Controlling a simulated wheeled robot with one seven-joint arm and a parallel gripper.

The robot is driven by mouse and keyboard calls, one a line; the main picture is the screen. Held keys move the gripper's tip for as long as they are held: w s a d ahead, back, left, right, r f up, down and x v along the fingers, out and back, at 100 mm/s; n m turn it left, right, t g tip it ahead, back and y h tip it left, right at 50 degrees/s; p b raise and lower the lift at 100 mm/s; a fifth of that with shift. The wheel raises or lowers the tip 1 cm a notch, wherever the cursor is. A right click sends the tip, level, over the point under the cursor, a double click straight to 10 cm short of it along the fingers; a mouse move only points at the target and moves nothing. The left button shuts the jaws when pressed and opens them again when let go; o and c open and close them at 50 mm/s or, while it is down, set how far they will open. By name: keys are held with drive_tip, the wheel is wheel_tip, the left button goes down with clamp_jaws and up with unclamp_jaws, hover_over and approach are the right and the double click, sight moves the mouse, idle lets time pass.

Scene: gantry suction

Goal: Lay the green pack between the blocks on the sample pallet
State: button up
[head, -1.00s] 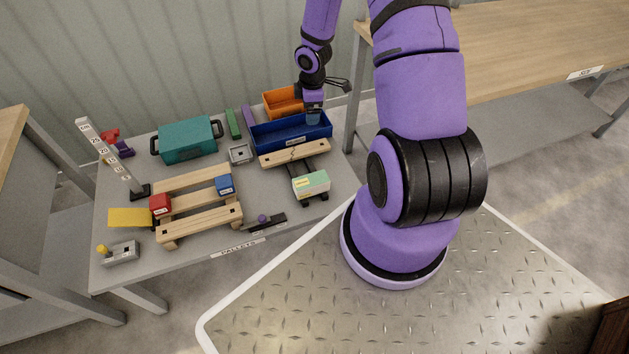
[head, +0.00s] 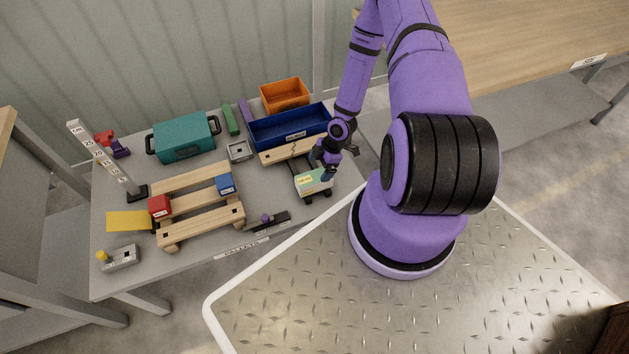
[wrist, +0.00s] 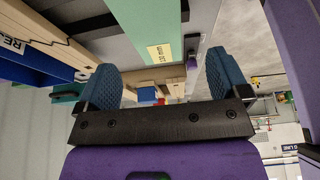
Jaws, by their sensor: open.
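The pale green pack (head: 312,182), with a yellow label, sits on a small black stand at the right front of the grey table. The sample pallet (head: 200,222), made of wooden slats, stands left of it. A red block (head: 159,206) and a blue block (head: 225,184) sit on the pallet with a gap between them. My gripper (head: 327,172) is open at the pack's right rear part. In the wrist view, the pack (wrist: 150,28) shows between the two spread blue fingers (wrist: 163,72), with space on both sides. Whether the fingers straddle it is unclear.
A cracked plank and a blue bin (head: 290,128) lie behind the pack, with an orange bin (head: 284,94) farther back. A small black fixture (head: 266,221) lies at the front edge.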

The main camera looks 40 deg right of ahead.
sight(315, 176)
drive_tip(key=shift+w+d+x, duration=0.1)
drive_tip(key=shift+x, duration=2)
drive_tip(key=shift+w+d+x, duration=0.1)
drive_tip(key=shift+d+x, duration=0.05)
drive_tip(key=shift+x, duration=1.95)
drive_tip(key=shift+f, duration=0.35)
drive_tip(key=c, duration=1.2)
